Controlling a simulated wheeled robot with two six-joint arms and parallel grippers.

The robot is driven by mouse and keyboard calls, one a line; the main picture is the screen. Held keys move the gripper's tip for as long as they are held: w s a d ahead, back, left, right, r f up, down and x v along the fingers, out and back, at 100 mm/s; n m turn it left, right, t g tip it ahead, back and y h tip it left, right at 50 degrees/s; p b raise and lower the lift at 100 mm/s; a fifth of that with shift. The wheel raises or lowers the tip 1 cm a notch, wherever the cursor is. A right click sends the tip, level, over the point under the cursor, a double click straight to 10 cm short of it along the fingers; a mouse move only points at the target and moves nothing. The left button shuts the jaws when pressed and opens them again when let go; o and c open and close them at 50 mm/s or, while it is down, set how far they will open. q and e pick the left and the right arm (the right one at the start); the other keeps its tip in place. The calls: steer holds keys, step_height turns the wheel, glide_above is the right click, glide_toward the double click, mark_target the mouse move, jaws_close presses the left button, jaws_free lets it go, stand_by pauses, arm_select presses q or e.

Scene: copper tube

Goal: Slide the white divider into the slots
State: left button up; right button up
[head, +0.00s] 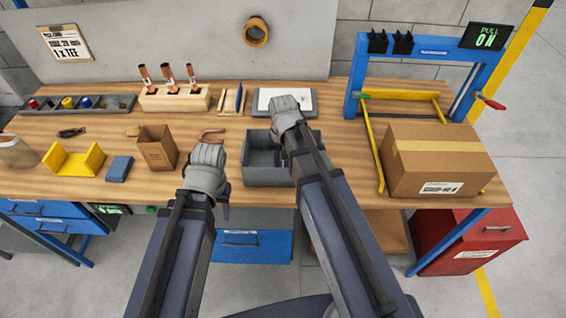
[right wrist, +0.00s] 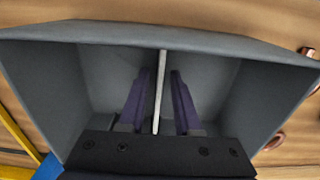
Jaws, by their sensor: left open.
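The white divider (right wrist: 159,90) stands on edge inside the grey bin, seen as a thin upright strip in the right wrist view. My right gripper (right wrist: 159,95) is open, with one dark finger on each side of it and a visible gap on both sides. The grey bin (head: 268,177) sits at the table's front edge in the head view; its wall also shows in the right wrist view (right wrist: 260,47). My right gripper (head: 287,112) hides part of the bin and the divider there. My left gripper (head: 208,160) is open, left of the bin, fingertips largely hidden.
A brown box (head: 157,148), blue block (head: 120,168) and yellow holder (head: 73,160) lie to the left. A copper piece (head: 212,133) lies behind my left gripper. A wooden rack (head: 233,102) and white-topped tray (head: 305,102) stand behind. A cardboard box (head: 435,165) is right.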

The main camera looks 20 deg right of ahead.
steer(key=shift+o, duration=0.4)
steer(key=shift+r, duration=0.15)
step_height(320, 180, up, 8)
steer(key=p, duration=0.7)
steer(key=shift+f+p, duration=0.25)
steer(key=shift+p, duration=0.15)
